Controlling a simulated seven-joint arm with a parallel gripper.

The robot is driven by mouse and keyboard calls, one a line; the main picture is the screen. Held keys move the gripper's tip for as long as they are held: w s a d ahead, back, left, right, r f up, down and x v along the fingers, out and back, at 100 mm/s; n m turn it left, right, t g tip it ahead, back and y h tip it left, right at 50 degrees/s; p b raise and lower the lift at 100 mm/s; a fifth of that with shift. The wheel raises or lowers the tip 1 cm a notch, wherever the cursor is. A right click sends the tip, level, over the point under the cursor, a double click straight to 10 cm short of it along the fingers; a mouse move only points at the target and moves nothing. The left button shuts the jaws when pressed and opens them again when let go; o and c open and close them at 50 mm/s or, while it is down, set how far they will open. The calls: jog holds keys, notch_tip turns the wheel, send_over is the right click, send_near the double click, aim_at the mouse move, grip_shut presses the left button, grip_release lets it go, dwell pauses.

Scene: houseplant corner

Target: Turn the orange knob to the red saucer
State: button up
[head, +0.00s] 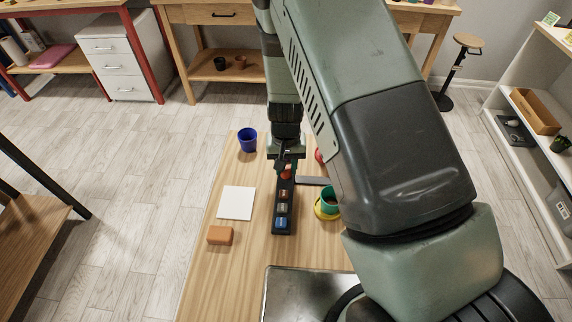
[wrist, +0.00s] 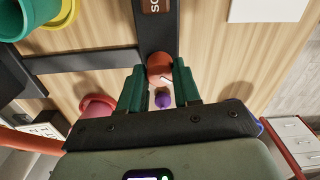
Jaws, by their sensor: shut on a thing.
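The orange knob (wrist: 159,66) sits at the end of a dark panel (head: 274,218) and shows between my fingers in the wrist view. A pale mark shows on its near side. My gripper (wrist: 160,88) is shut on it, with a green finger at each side; in the head view my gripper (head: 285,164) reaches down onto the panel's far end. A red round thing (wrist: 97,106) lies left of my fingers in the wrist view; in the head view its edge (head: 319,156) is mostly hidden by my arm. I cannot tell pot from saucer there.
A green pot (head: 329,197) stands on a yellow saucer (head: 323,214), partly behind my arm. A grey strip (head: 313,181) runs right from the panel. A blue pot (head: 247,142), white sheet (head: 236,203) and orange block (head: 220,235) lie left, with bare wood around them.

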jog(key=shift+m, duration=1.1)
jog(key=o, duration=1.1)
jog(key=shift+c, duration=0.2)
jog(key=shift+r, duration=0.1)
notch_tip(320, 180, up, 11)
